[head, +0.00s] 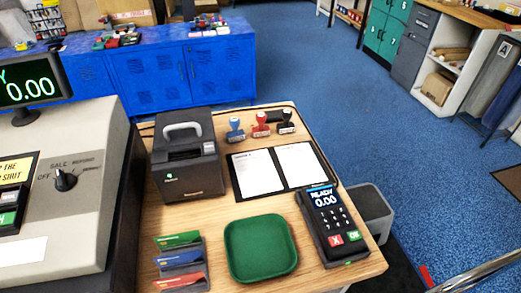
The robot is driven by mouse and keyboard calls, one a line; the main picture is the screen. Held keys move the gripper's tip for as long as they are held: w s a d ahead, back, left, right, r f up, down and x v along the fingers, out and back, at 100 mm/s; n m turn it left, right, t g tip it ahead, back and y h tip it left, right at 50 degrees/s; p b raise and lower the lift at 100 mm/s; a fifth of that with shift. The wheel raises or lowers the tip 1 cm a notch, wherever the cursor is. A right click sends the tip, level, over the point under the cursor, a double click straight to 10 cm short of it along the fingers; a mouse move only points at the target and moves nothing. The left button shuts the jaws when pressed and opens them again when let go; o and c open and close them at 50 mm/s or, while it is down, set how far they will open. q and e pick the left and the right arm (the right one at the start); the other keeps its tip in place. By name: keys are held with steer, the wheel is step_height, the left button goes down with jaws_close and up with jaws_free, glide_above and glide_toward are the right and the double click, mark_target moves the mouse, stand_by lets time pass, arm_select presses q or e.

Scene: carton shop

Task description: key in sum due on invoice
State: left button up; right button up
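A black card terminal (334,222) lies on the wooden counter's right side. Its screen reads "READY 0.00", and it has number keys, a red X key and a green OK key. An open black folder (273,171) with two white printed sheets lies behind it; the left sheet may be the invoice, but its print is too small to read. A grey cash register (65,170) stands at the left, with a display (30,85) showing 0.00 in green and a dial marked OFF, SALE and REFUND. Neither of my grippers shows.
A green tray (260,248) and a holder of coloured cards (181,262) sit at the counter's front. A black receipt printer (187,157) and three stamps (261,125) stand behind. A grey bin (374,212) is beside the counter. Blue floor lies beyond.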

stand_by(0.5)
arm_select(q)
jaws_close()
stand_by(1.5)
